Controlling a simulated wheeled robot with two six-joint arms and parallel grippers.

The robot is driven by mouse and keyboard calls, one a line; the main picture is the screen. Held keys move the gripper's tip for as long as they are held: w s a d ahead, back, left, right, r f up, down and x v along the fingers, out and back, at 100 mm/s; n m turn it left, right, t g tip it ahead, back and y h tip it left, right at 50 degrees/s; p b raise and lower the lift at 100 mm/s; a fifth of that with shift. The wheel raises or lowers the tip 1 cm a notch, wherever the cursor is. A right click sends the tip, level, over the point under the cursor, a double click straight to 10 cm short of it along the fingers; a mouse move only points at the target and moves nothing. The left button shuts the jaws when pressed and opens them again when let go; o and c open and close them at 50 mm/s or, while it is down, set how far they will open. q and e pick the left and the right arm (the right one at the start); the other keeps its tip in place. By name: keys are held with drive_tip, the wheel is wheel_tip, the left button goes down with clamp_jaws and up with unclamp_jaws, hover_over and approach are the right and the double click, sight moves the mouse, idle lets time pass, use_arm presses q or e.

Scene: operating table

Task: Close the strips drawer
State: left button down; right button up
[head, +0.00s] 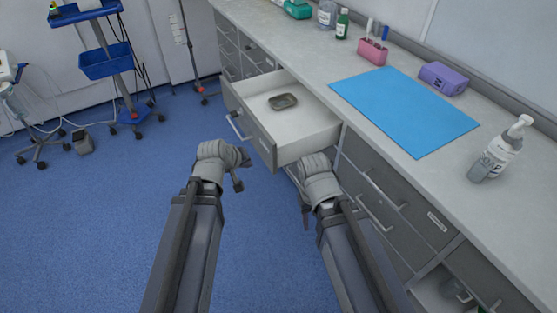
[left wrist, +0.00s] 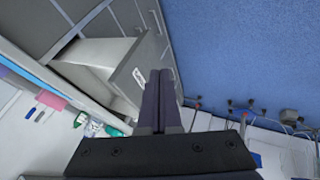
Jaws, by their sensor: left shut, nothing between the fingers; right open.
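A drawer (head: 312,128) with white inside is pulled out from the grey cabinet under the counter. A small dark oval dish (head: 283,101) lies in it. Its grey front carries a bar handle (head: 238,126). My left gripper (head: 241,170) is shut and empty, just in front of the drawer front. In the left wrist view its closed fingers (left wrist: 165,95) lie beside the drawer front (left wrist: 134,76), which bears a small label; I cannot tell if they touch it. My right gripper (head: 305,213) is open and empty, below the drawer's right side near the lower cabinet fronts.
The counter holds a blue mat (head: 404,110), a soap bottle (head: 499,150), a purple box (head: 443,78) and a pink holder (head: 373,51). An open compartment (head: 431,291) shows at the lower right. Blue floor (head: 100,220) is free to the left, with a wheeled stand (head: 107,62) behind.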

use_arm(q)
drive_tip(key=b, duration=0.8)
approach(271, 164)
drive_tip(key=a+x, duration=0.1)
drive_tip(key=x, duration=0.4)
drive_tip(key=shift+d, duration=0.4)
use_arm(e)
wheel_tip(271, 164, down, 8)
